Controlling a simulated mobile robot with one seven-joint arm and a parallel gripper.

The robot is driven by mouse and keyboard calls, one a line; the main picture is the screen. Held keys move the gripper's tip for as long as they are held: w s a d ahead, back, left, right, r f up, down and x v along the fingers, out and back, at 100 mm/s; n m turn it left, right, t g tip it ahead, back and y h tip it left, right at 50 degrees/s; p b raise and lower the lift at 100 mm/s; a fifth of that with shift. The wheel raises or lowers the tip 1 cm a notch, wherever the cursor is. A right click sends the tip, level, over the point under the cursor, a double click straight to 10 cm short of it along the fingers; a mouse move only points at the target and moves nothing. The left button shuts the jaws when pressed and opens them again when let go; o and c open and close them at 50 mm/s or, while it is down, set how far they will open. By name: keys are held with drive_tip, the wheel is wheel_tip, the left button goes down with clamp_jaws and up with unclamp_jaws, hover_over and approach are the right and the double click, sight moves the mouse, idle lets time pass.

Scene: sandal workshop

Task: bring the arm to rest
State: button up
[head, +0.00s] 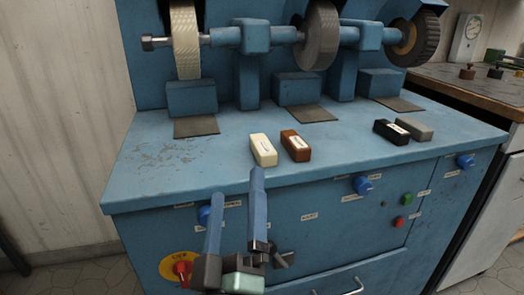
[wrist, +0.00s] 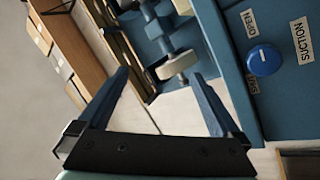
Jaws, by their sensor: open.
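My gripper (head: 236,184) is in front of the blue machine (head: 160,160), low and left of its middle in the head view. Its two blue fingers stand wide apart with nothing between them. In the head view they point up and overlap the machine's front panel and front edge; I cannot tell how much gap is left. In the wrist view my gripper (wrist: 160,72) is also open and empty. A blue suction knob (wrist: 263,60) is to the right of its fingers there.
A cream bar (head: 263,150), brown bar (head: 296,146), black bar (head: 391,132) and grey bar (head: 414,129) lie on the machine's top. Wheels (head: 318,35) stand behind them. A red switch (head: 183,268) on yellow is close left of my gripper. A wooden bench (head: 470,85) is at right.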

drive_tip(key=s+d+r+m+t, duration=0.1)
drive_tip(key=s+r+m+t, duration=0.15)
drive_tip(key=r, duration=0.65)
drive_tip(key=s+d+r+m+t, duration=0.1)
drive_tip(key=s+d+r+m, duration=0.2)
drive_tip(key=r, duration=0.6)
drive_tip(key=s+r+m+t, duration=0.1)
drive_tip(key=s+r+m, duration=0.25)
drive_tip(key=r, duration=0.55)
wheel_tip(320, 180, up, 38)
drive_tip(key=p, duration=3.7)
drive_tip(key=shift+a+m+p, duration=0.15)
drive_tip(key=shift+m+p, duration=0.15)
drive_tip(key=shift+p, duration=0.05)
